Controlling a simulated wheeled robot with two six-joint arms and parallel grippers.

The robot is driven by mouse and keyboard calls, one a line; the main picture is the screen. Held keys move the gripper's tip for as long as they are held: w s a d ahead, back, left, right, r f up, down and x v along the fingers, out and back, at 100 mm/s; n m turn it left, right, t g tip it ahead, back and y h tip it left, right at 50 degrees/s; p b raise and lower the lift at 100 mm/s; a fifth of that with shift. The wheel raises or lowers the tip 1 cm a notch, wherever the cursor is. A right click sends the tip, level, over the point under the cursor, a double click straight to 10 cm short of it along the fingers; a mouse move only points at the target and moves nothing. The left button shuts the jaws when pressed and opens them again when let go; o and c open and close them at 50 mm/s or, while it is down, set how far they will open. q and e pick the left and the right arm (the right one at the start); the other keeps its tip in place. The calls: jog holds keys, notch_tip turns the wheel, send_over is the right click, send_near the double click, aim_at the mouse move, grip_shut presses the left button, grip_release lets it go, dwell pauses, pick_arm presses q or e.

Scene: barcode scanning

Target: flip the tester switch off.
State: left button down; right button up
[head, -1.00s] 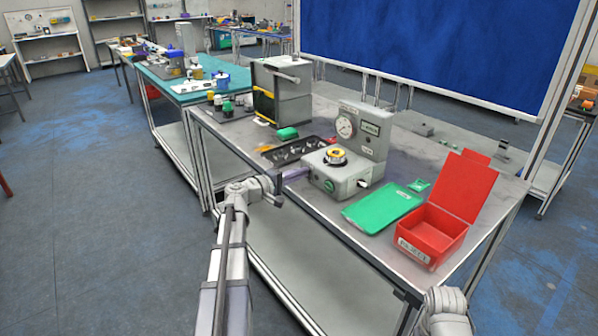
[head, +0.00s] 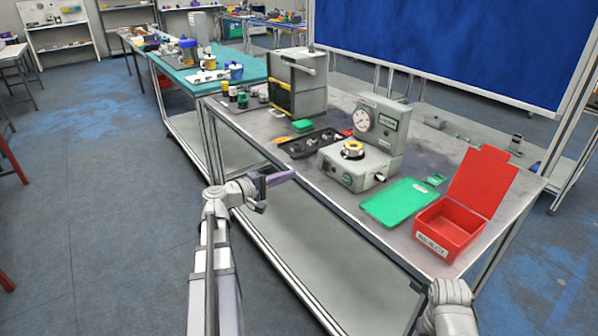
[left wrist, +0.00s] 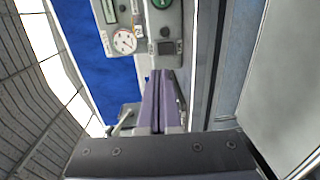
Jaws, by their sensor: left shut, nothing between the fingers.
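The tester (head: 340,172) is a grey box on the workbench, with a round dial gauge (head: 361,120) on its upright back panel and a yellow-ringed round fixture on top. My right gripper is out of view.
A black tray (head: 312,143) lies just left of the tester. A green plate (head: 398,203) and an open red box (head: 448,228) are to its right. A grey machine (head: 298,85) stands behind the tray. Clear floor lies in front of the bench.

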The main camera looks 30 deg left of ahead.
pick_arm(q)
jog(key=shift+v, duration=1.15)
